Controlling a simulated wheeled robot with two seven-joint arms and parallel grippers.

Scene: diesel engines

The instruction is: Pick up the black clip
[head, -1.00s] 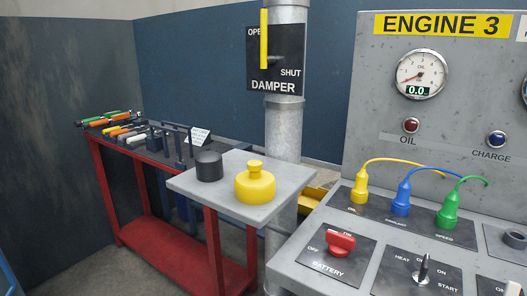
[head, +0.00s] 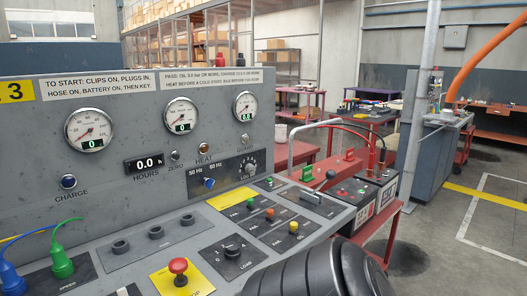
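A small upright black piece, which looks like the black clip (head: 382,167), stands on the dark battery (head: 385,187) at the right of the panel. A similar red clip (head: 371,158) stands just left of it. Thin red and black cables arc near them. They are small here, so I cannot tell exactly how the clips are seated. A dark ribbed rounded part of my own arm fills the bottom middle. No fingertips of either gripper show in the head view.
The grey engine panel (head: 110,150) with gauges and its sloping console (head: 130,262) fill the left and middle. The batteries rest on a red stand (head: 392,240). A grey pole (head: 412,110) rises behind them. Open floor (head: 470,215) lies to the right.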

